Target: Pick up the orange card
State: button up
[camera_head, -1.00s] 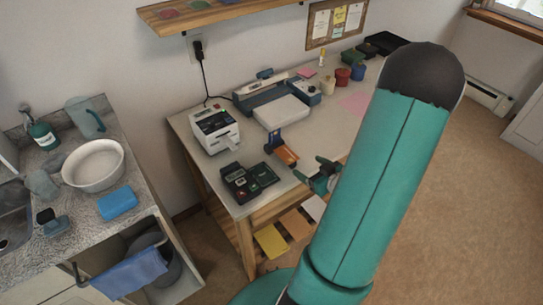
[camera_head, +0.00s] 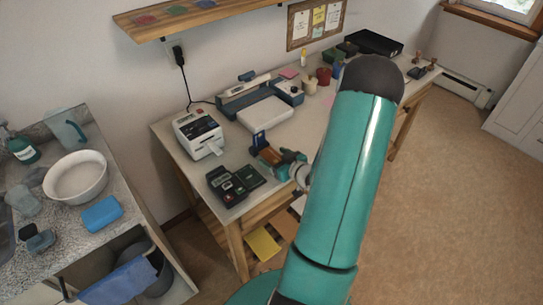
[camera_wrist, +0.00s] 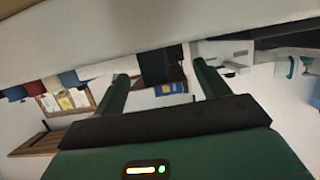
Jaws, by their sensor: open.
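A flat orange piece (camera_head: 268,154), which looks like the orange card, leans at a slant beside a small dark blue upright holder (camera_head: 258,140) near the table's front edge. My gripper (camera_head: 281,161) is open, close to the orange piece's right side in the head view, and partly covers it. I cannot tell whether they touch. In the wrist view, tilted nearly upside down, the two green fingers (camera_wrist: 160,75) stand apart, with a dark block between or beyond them. I cannot make out the orange card there.
A black card terminal (camera_head: 232,184) sits left of the gripper, and a white label printer (camera_head: 199,134) behind it. A laminator-like device (camera_head: 247,98) and cups (camera_head: 323,76) stand farther back. A yellow sheet (camera_head: 262,245) lies on the lower shelf. Floor at right is clear.

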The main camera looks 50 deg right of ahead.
jog(key=shift+x, duration=1.1)
jog(key=shift+c, duration=0.2)
jog(key=c, duration=1)
jog(key=shift+r, duration=0.1)
jog(key=shift+r, duration=0.1)
